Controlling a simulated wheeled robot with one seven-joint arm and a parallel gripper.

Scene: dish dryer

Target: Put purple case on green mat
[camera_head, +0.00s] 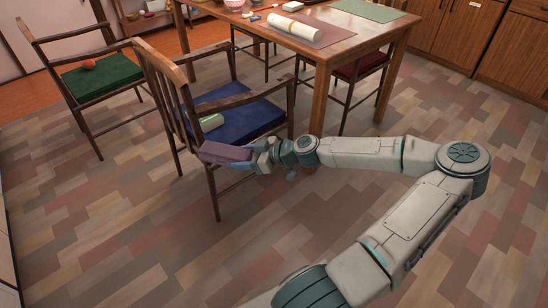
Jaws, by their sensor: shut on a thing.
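The purple case (226,152) is held level in front of the wooden chair with the blue seat, left of the picture's middle. My gripper (256,158) is shut on the right end of the case, and my arm reaches in from the lower right. The fingertips are small and partly hidden against the case. The green mat (369,10) lies flat at the far right end of the wooden table, well above and to the right of my gripper in the picture. The bare part of the mat that shows is clear; its far edge is cut off.
The chair with the blue seat (240,119) stands close behind the case, with a pale green item (211,122) on it. A white roll (295,27) lies on a brownish mat on the table (318,62). Another chair with a green cushion (103,77) stands left. The floor in front is free.

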